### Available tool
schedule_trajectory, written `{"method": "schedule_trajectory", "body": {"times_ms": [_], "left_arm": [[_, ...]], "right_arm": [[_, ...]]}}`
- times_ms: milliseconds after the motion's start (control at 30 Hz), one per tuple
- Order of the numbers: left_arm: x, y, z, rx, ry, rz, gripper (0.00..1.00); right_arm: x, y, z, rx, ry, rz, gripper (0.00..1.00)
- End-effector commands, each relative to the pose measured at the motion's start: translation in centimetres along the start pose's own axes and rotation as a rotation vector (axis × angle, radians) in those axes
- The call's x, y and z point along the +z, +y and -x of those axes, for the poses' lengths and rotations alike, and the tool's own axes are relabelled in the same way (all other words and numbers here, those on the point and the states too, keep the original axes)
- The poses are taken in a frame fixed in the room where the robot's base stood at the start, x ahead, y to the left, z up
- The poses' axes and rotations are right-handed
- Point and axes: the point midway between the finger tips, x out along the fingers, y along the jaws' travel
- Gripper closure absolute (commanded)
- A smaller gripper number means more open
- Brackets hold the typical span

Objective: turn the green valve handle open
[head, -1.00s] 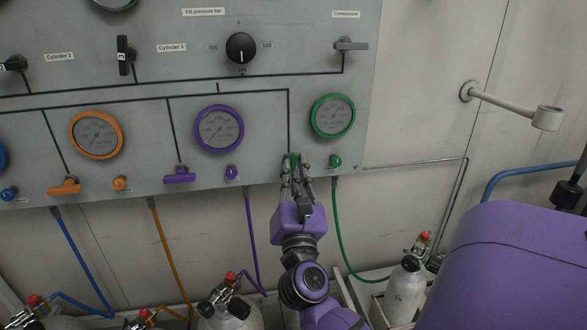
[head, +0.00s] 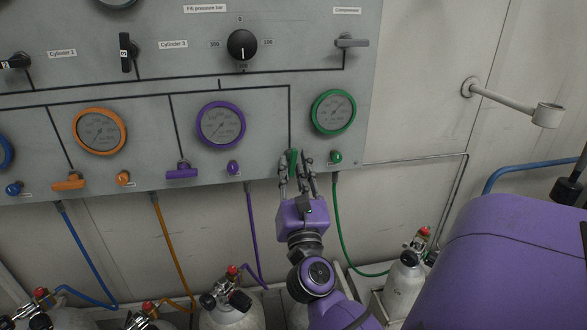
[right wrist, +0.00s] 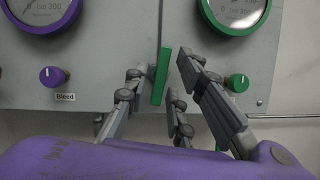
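The green valve handle (head: 293,161) is at the lower right of the grey panel, below and left of the green-ringed gauge (head: 333,112). It stands about upright, unlike the level orange and purple handles. In the right wrist view the green handle (right wrist: 160,76) is a narrow bar with a slight tilt. My right gripper (head: 298,168) is open at the handle, with fingers on both sides. The right wrist view shows my right gripper (right wrist: 158,65) with gaps between fingers and bar. The handle's base is partly hidden. My left gripper is out of view.
A green knob (head: 336,157) sits close to the right of my fingers. The purple handle (head: 182,174) and purple knob (head: 233,168) are to the left. Hoses hang below the panel to cylinders. A wall bracket (head: 515,103) sticks out at the right.

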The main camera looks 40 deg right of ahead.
Motion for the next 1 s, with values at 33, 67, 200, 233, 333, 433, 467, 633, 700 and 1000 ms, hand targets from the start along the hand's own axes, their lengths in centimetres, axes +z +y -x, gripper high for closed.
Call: {"method": "schedule_trajectory", "body": {"times_ms": [33, 67, 200, 233, 333, 433, 467, 633, 700, 1000], "left_arm": [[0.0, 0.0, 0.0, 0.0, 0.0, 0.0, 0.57], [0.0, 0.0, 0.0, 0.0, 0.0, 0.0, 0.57], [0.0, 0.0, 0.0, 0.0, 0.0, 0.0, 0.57], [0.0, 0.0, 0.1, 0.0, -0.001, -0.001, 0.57], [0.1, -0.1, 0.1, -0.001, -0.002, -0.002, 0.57], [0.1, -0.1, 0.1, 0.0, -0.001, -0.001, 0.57], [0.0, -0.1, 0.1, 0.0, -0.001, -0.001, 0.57], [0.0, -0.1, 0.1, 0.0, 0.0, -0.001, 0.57], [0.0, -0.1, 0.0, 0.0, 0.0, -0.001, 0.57], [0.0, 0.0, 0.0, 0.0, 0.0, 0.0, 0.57]], "right_arm": [[0.0, 0.0, 0.0, 0.0, -0.001, 0.0, 0.72], [0.1, 0.0, 0.0, 0.0, -0.001, -0.001, 0.72], [0.1, 0.0, 0.0, 0.0, -0.002, -0.001, 0.72], [0.1, 0.0, 0.0, 0.0, -0.002, -0.001, 0.72], [0.1, 0.0, 0.2, -0.001, -0.001, -0.001, 0.72], [0.0, -0.1, 1.2, -0.002, 0.001, 0.0, 0.72], [0.0, -0.1, 1.6, -0.002, 0.002, -0.002, 0.72], [-0.1, -0.1, 5.0, -0.004, 0.004, 0.001, 0.72], [-0.1, -0.1, 6.4, -0.002, 0.004, 0.002, 0.72], [0.0, 0.0, 11.2, 0.002, 0.001, 0.002, 0.72]]}}
